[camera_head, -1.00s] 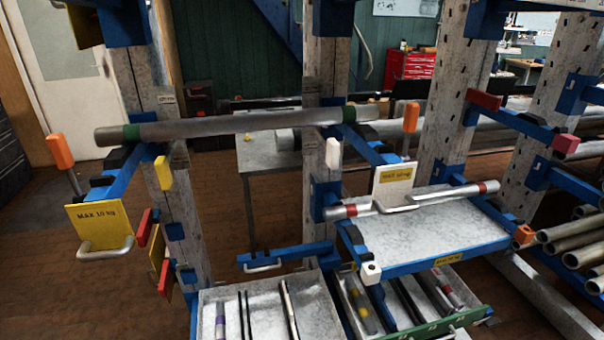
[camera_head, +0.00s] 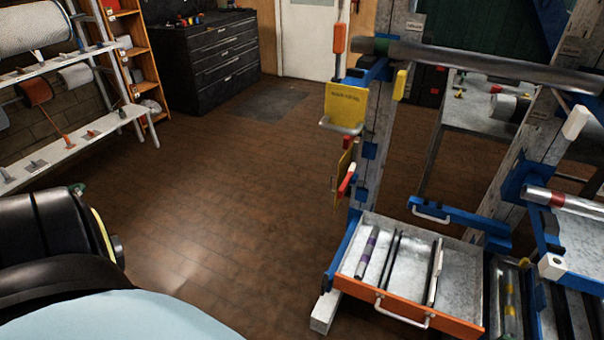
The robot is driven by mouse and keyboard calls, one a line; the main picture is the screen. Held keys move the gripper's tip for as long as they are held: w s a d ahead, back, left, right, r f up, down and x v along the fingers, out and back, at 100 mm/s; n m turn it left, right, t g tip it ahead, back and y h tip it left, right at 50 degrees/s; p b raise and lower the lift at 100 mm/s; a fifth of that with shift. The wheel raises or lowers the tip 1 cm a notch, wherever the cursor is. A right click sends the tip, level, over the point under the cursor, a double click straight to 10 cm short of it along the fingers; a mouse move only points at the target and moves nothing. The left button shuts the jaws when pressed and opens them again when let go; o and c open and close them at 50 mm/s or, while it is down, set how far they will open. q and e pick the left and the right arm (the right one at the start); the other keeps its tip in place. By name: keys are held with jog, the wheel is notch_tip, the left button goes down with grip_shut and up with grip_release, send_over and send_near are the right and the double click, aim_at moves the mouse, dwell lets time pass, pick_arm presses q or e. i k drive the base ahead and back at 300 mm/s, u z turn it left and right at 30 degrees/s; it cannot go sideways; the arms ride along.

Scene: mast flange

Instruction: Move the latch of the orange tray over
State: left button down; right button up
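The orange tray (camera_head: 455,325) is at the lower right, a grey metal drawer with an orange front edge and a pale bar handle (camera_head: 402,316). Several rods lie in it, one with purple bands (camera_head: 367,256). A blue bar (camera_head: 462,220) with a pale handle (camera_head: 431,215) sits behind the tray. A small red and white lever (camera_head: 347,184) is on the post above the tray's left back corner. I cannot tell for certain which part is the tray's latch. Neither of my grippers shows.
A long grey pipe (camera_head: 480,64) rests across the rack arms above. A yellow sign plate (camera_head: 345,105) hangs at the left post. A black drawer cabinet (camera_head: 215,55) and a white shelf (camera_head: 80,145) stand farther back left. The brown floor (camera_head: 220,190) left of the rack is clear.

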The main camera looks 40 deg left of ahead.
aim_at(326, 276)
jog(key=z, duration=0.1)
jog(key=i, duration=0.4)
jog(key=u, duration=0.8)
jog(key=i, duration=0.6)
jog(key=u, duration=0.55)
